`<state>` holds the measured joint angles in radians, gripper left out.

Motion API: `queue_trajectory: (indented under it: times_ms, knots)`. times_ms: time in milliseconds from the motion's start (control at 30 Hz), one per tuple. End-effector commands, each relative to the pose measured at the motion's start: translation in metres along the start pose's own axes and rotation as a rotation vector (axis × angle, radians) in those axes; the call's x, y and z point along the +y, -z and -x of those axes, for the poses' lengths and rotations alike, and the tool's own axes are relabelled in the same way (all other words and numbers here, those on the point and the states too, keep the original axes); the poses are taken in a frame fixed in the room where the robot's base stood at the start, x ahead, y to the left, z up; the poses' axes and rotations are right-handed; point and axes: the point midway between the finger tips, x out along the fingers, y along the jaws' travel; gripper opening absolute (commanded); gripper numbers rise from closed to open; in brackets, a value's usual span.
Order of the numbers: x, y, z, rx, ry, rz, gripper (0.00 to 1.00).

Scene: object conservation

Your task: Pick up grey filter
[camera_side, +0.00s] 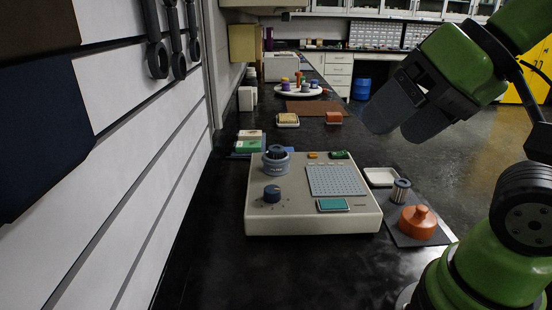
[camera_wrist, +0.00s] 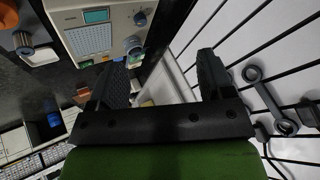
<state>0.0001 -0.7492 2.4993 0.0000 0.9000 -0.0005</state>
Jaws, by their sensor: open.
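The grey filter (camera_side: 400,190) is a small ribbed metallic cylinder. In the side view it stands upright on the dark mat (camera_side: 407,236), right of the beige machine, just behind an orange domed lid (camera_side: 418,222). In the wrist view the filter (camera_wrist: 24,44) shows at the upper left, well off to the side of the fingers. My gripper (camera_side: 394,122) is raised in the air, behind and above the filter in the side view. Its fingers are apart with nothing between them, as the wrist view (camera_wrist: 162,66) shows.
The beige machine (camera_side: 265,222) with a knob, screen and grid stands left of the filter. A white tray (camera_side: 379,177) lies just behind the filter. A slatted wall (camera_side: 120,150) with hanging wrenches is at the left. The bench front is clear.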

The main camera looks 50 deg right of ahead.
Motion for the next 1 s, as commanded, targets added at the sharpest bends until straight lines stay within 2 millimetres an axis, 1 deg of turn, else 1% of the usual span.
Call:
queue_trajectory:
  times_ms: [67, 167, 267, 300, 367, 400, 467, 500, 567, 600, 667, 700, 800, 900, 1000]
  knots:
    - [-0.001, 0.005, 0.0, -0.001, -0.005, 0.005, 0.74]
    - [-0.005, 0.024, -0.004, -0.01, -0.022, 0.025, 0.74]
    - [-0.009, 0.056, -0.013, -0.026, -0.051, 0.061, 0.74]
    - [-0.009, 0.072, -0.019, -0.033, -0.064, 0.079, 0.74]
    - [-0.009, 0.096, -0.03, -0.046, -0.083, 0.109, 0.74]
    - [-0.007, 0.111, -0.039, -0.054, -0.096, 0.128, 0.74]
    - [-0.003, 0.133, -0.054, -0.068, -0.113, 0.157, 0.74]
    - [0.001, 0.147, -0.065, -0.078, -0.124, 0.176, 0.74]
    - [0.009, 0.167, -0.083, -0.093, -0.139, 0.203, 0.74]
    - [0.015, 0.179, -0.097, -0.104, -0.148, 0.222, 0.74]
    - [0.027, 0.195, -0.117, -0.12, -0.162, 0.251, 0.74]
    - [0.036, 0.204, -0.132, -0.131, -0.171, 0.27, 0.74]
    - [0.059, 0.222, -0.167, -0.158, -0.189, 0.311, 0.74]
    - [0.08, 0.232, -0.195, -0.18, -0.2, 0.344, 0.74]
    - [0.095, 0.236, -0.215, -0.195, -0.206, 0.369, 0.74]
